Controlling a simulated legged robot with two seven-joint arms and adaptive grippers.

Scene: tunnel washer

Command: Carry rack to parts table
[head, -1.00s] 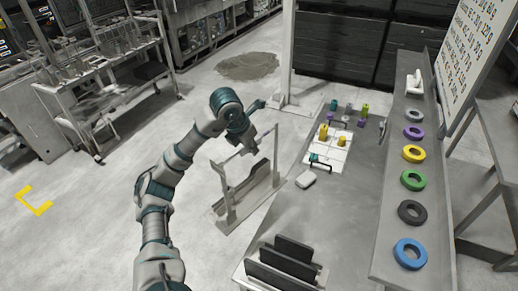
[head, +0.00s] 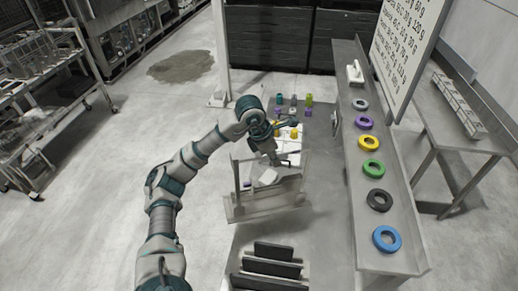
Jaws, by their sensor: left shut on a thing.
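The rack (head: 262,206) is a pale frame with upright posts, a top bar and a flat base. My left gripper (head: 274,160) is shut on its top bar, and the arm partly hides the bar. The rack is roughly upright and overlaps the left part of the grey parts table (head: 318,235) in the head view. I cannot tell whether its base touches the table top. My right gripper is not in view.
A black slotted holder (head: 270,265) stands at the table's near end. Small coloured parts (head: 293,112) stand at the far end, partly behind my arm. A raised shelf on the right holds coloured rings (head: 372,168). A wheeled cart (head: 40,110) stands at left on open floor.

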